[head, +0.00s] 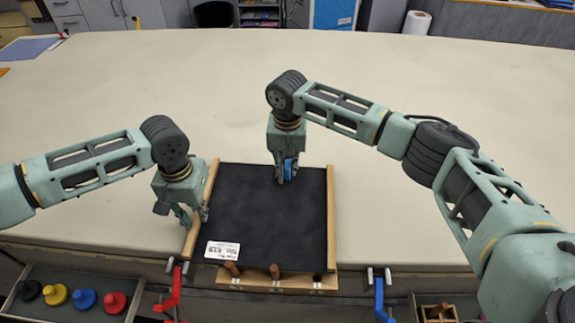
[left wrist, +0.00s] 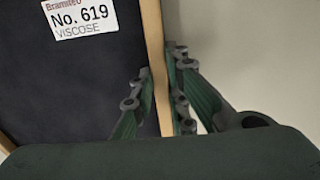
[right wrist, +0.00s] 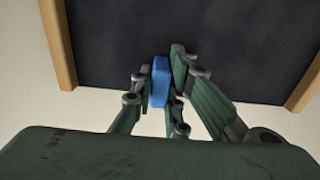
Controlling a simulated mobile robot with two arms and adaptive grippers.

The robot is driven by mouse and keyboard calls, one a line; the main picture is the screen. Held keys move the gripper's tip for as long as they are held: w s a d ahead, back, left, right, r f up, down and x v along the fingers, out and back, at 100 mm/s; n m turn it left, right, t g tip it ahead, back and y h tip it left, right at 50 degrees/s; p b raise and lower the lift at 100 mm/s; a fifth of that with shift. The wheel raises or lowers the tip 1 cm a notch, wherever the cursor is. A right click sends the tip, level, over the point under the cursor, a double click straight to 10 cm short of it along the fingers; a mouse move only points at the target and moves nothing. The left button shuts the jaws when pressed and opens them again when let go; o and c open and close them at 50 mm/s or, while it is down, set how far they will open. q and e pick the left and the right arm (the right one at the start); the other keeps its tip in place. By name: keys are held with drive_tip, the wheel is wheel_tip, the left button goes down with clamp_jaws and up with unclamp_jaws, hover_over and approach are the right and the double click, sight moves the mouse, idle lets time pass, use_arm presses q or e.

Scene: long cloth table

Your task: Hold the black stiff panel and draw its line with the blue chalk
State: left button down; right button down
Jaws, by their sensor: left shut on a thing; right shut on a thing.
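The black stiff panel (head: 265,215) lies on the table between two wooden side strips, with a white label marked No. 619 (head: 222,250) at its near left corner. My left gripper (head: 194,215) is shut on the left wooden strip at the panel's edge; the left wrist view shows the strip (left wrist: 155,60) between its fingers. My right gripper (head: 287,172) is shut on the blue chalk (right wrist: 160,80) over the panel's far edge. I cannot tell whether the chalk touches the panel. No drawn line shows on the black surface.
A tray (head: 75,270) at the near left holds black, yellow, blue and red knobbed pieces. Red (head: 173,292) and blue (head: 380,299) clamps sit at the front edge. A small wooden box (head: 438,313) is at the near right. The table (head: 430,80) behind is clear.

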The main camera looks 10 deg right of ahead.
sight(284, 207)
drive_tip(key=shift+s+a+r, duration=0.1)
drive_tip(key=shift+s+a, duration=0.05)
drive_tip(key=shift+s, duration=0.35)
drive_tip(key=shift+s+a, duration=0.15)
drive_tip(key=shift+s, duration=0.3)
drive_tip(key=shift+s, duration=0.1)
drive_tip(key=shift+s+a, duration=0.35)
drive_tip(key=shift+s, duration=0.55)
drive_tip(key=shift+s+a, duration=0.2)
drive_tip(key=shift+s, duration=0.45)
drive_tip(key=shift+s+a, duration=0.25)
drive_tip(key=shift+s, duration=0.45)
drive_tip(key=shift+s+a, duration=0.2)
drive_tip(key=shift+s, duration=0.45)
drive_tip(key=shift+s, duration=0.1)
drive_tip(key=shift+s+a, duration=0.3)
drive_tip(key=shift+s, duration=0.5)
drive_tip(key=shift+s, duration=0.1)
